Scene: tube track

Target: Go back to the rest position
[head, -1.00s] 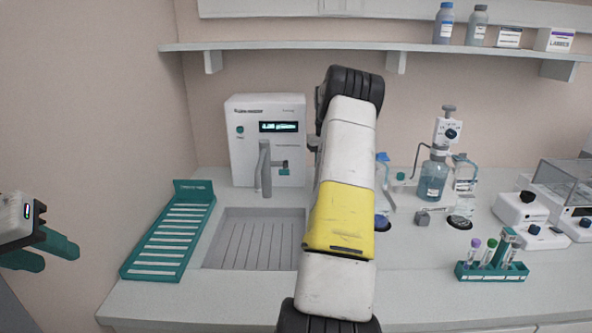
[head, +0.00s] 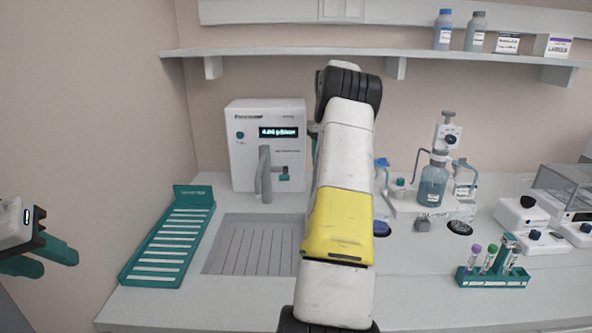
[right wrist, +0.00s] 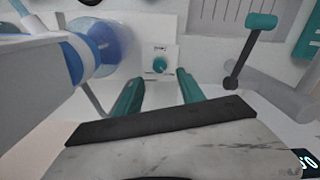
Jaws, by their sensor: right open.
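My left gripper (head: 45,258) is at the far left of the head view, in the air left of the counter. Its teal fingers stand apart with nothing between them. My right arm rises through the middle of the head view, and its gripper is hidden behind the arm there. In the right wrist view my right gripper (right wrist: 160,92) is open and empty. Its two teal fingers are apart, with a small white block with a teal knob (right wrist: 160,64) showing beyond the gap.
A white analyser (head: 268,150) stands behind a grooved drain area (head: 250,245). A teal slotted rack (head: 168,240) lies at the left. A teal tube rack (head: 492,279) with several tubes stands at the right. Bottles (head: 432,185) stand behind. The front counter between is clear.

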